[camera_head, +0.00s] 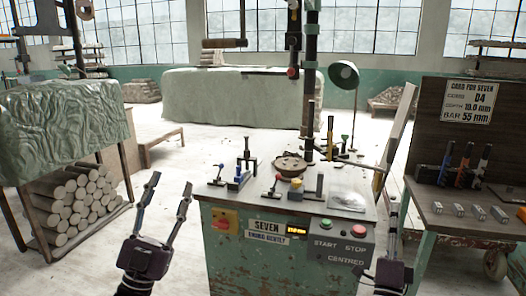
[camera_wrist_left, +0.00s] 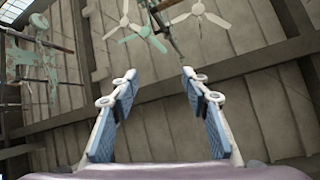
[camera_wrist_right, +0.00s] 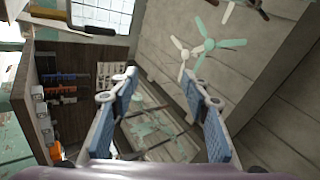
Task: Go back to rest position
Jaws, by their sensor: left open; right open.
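My right gripper (camera_head: 392,215) is raised at the machine's right front, fingers up. The right wrist view shows its fingers (camera_wrist_right: 160,95) apart, with nothing between them. On the machine top sits a round brown clay piece (camera_head: 290,165) with several small tools around it.
A panel with START and STOP buttons (camera_head: 343,245) is on the machine's front. A dark side bench (camera_head: 450,215) with a sign (camera_head: 468,103) and several tools stands at right. Floor (camera_head: 165,170) is open between rack and machine.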

